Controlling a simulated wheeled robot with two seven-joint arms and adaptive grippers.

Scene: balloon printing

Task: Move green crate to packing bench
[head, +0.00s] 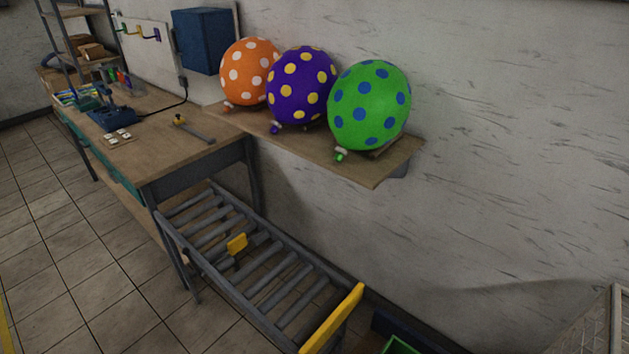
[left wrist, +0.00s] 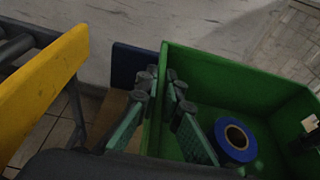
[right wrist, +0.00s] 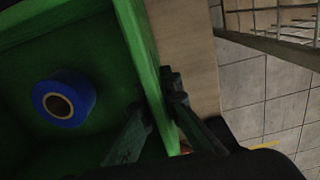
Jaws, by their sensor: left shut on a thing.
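The green crate (left wrist: 215,75) is open-topped and holds a blue roll (left wrist: 235,140) with a pale core. Only a corner of the crate (head: 402,346) shows at the bottom of the head view. My left gripper (left wrist: 162,80) has its fingers on both sides of the crate's left wall, shut on it. In the right wrist view, my right gripper (right wrist: 170,88) pinches the opposite wall of the crate (right wrist: 140,45). A wooden bench (head: 175,150) with tools stands at the left; I cannot tell if it is the packing bench.
A roller conveyor (head: 235,255) with a yellow end bar (head: 333,318) lies left of the crate. Orange, purple and green dotted balloons (head: 369,105) rest on a wall shelf (head: 360,170). A wire-mesh panel (head: 595,330) stands at the right. Tiled floor is clear at left.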

